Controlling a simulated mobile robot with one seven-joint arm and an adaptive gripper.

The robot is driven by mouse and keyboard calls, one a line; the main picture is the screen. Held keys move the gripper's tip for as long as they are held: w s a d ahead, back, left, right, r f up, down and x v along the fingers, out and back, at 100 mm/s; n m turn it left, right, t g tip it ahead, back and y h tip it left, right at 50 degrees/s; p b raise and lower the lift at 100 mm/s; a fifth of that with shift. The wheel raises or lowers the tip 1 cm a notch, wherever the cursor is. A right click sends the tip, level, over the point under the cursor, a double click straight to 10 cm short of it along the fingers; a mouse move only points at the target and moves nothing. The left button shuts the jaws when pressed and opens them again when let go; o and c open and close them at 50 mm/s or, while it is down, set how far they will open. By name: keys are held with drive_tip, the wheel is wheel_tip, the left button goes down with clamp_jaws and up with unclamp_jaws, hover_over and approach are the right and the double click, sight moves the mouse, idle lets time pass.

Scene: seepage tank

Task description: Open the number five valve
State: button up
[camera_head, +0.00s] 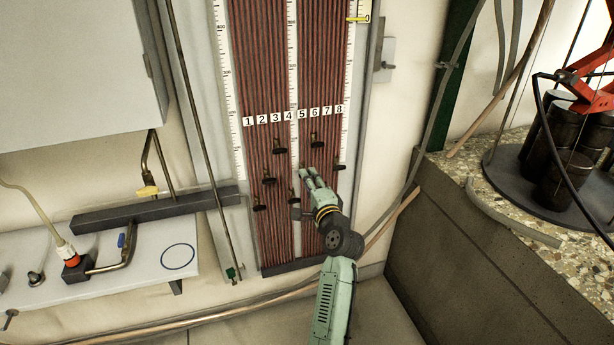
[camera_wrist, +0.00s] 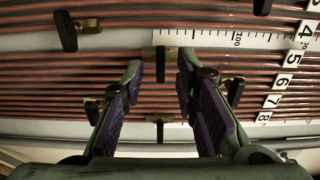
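The panel (camera_head: 265,60) carries red-brown tubes with number labels 1 to 8. In the wrist view the number five valve (camera_wrist: 160,66) has a brass body and a black handle, just below the white scale and in line with label 5 (camera_wrist: 286,58). My gripper (camera_wrist: 160,67) is open, with a fingertip on each side of the black handle and a gap to it on both sides. I cannot tell how far the tips are in depth from the handle. In the head view my gripper (camera_head: 307,172) is before the tubes under labels 5 and 6, hiding this valve.
Other black-handled valves surround it: one to the lower right (camera_wrist: 235,92), one to the lower left (camera_wrist: 92,110) and one below (camera_wrist: 159,131). In the head view a white shelf with fittings (camera_head: 140,268) is at the left and a concrete-sided tank (camera_head: 450,250) at the right.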

drive_tip(key=shift+x, duration=1.05)
clamp_jaws()
